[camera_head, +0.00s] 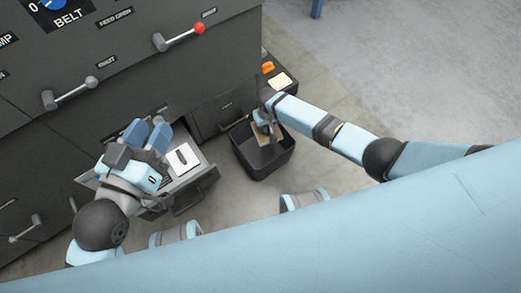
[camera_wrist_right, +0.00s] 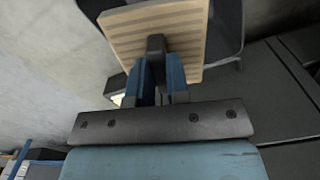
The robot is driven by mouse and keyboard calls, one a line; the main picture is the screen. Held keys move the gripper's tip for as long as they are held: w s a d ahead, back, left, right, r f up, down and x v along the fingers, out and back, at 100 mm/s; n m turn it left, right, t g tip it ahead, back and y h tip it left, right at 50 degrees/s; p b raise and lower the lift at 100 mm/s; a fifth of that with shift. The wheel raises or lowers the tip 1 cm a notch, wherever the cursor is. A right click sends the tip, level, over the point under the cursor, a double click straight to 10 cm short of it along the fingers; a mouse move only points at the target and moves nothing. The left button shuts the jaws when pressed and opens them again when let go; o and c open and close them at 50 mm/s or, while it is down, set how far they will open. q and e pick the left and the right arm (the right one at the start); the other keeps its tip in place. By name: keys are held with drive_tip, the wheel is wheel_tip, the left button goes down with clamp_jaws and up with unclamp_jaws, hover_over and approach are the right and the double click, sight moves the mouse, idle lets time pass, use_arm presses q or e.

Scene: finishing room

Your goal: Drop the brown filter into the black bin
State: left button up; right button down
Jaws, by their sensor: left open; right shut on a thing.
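The brown filter (camera_wrist_right: 188,40) is a flat, tan, striped panel in the right wrist view. My right gripper (camera_wrist_right: 160,75) is shut on it. In the head view the filter (camera_head: 263,134) shows small and partly hidden, over the opening of the black bin (camera_head: 268,170). The bin stands on the floor beside the dark cabinet, and its dark wall also shows behind the filter in the wrist view. My left gripper (camera_head: 147,135) is open and empty, above the open drawer at the left.
The open drawer (camera_head: 207,178) holds a white item (camera_head: 182,158) with a dark slot. The dark machine (camera_head: 120,70) has lever handles, one with a red knob (camera_head: 199,28). An orange object (camera_head: 267,68) and a pale block (camera_head: 280,81) lie on a dark surface behind the bin. The floor at the right is clear.

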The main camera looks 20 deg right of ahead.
drive_tip(key=shift+f+b, duration=0.5)
drive_tip(key=shift+f, duration=0.25)
use_arm(q)
wheel_tip(320, 180, down, 2)
drive_tip(key=shift+g, duration=0.4)
use_arm(e)
drive_tip(key=c, duration=1)
unclamp_jaws()
use_arm(q)
drive_tip(key=shift+r, duration=0.1)
use_arm(e)
drive_tip(key=shift+r, duration=0.15)
use_arm(q)
wheel_tip(320, 180, up, 10)
drive_tip(key=t+p, duration=0.4)
drive_tip(key=p, duration=0.3)
drive_tip(key=shift+s+a+n, duration=0.3)
drive_tip(key=shift+a+n, duration=0.05)
drive_tip(key=shift+n, duration=0.05)
use_arm(e)
wheel_tip(320, 180, up, 14)
drive_tip(key=shift+f, duration=0.2)
